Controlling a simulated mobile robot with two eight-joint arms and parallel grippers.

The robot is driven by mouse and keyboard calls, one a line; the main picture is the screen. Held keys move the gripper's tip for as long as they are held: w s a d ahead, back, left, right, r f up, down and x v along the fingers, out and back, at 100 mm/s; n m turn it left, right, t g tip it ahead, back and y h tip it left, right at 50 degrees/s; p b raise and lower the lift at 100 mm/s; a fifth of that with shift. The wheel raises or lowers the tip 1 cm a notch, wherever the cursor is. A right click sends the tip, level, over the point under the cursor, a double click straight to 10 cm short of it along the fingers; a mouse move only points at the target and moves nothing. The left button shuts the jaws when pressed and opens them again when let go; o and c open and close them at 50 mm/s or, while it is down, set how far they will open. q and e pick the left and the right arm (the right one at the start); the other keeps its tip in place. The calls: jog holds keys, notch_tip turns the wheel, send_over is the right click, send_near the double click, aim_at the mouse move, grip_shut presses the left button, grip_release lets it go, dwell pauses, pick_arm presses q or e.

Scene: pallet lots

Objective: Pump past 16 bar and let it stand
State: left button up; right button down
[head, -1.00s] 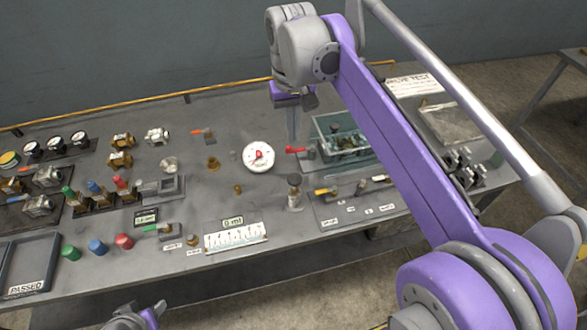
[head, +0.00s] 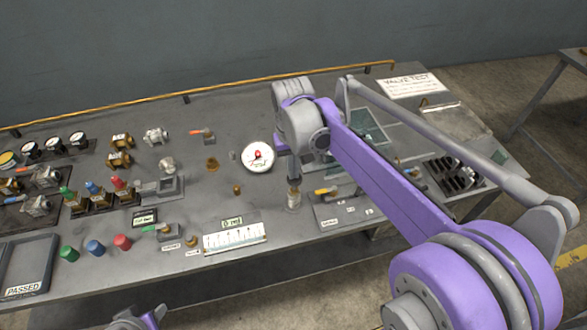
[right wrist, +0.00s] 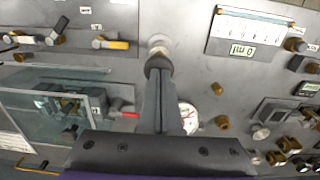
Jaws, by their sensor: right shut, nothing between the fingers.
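The round white gauge (head: 257,157) with a red mark lies face-up mid-bench; its reading is too small to make out. In the right wrist view the gauge (right wrist: 187,118) is partly hidden behind my fingers. The upright pump post with a dark knob (head: 294,198) stands just in front of it. My right gripper (head: 294,178) is shut and empty, pointing down at the knob. In the right wrist view its fingertips meet the dark knob (right wrist: 158,62); contact or a small gap cannot be told. Only a bit of my left arm shows at the bottom edge.
A red-handled valve (right wrist: 128,115) sits beside the clear tank (right wrist: 55,105). A scale strip with a small display (head: 234,238) lies front-left of the post. A yellow-handled valve plate (head: 345,207) is close on the right. Coloured caps and valves crowd the left.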

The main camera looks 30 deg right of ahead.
notch_tip(320, 180, down, 4)
jog(key=shift+r+b, duration=0.2)
jog(key=shift+b, duration=0.8)
jog(key=shift+s+f, duration=0.1)
jog(key=shift+s, duration=0.05)
jog(key=shift+s+a, duration=0.1)
pick_arm(q)
jog(key=f, duration=0.2)
jog(key=shift+s+f, duration=0.3)
jog(key=shift+s, duration=0.1)
pick_arm(e)
jog(key=r, duration=0.1)
jog(key=r+p, duration=0.1)
jog(key=r, duration=0.1)
jog(key=r+p, duration=0.1)
jog(key=shift+w+r, duration=0.2)
jog(key=shift+w, duration=0.15)
pick_arm(q)
jog(key=r, duration=0.2)
jog(key=r+p, duration=0.1)
jog(key=r, duration=0.1)
jog(key=shift+w, duration=0.3)
pick_arm(e)
notch_tip(320, 180, up, 10)
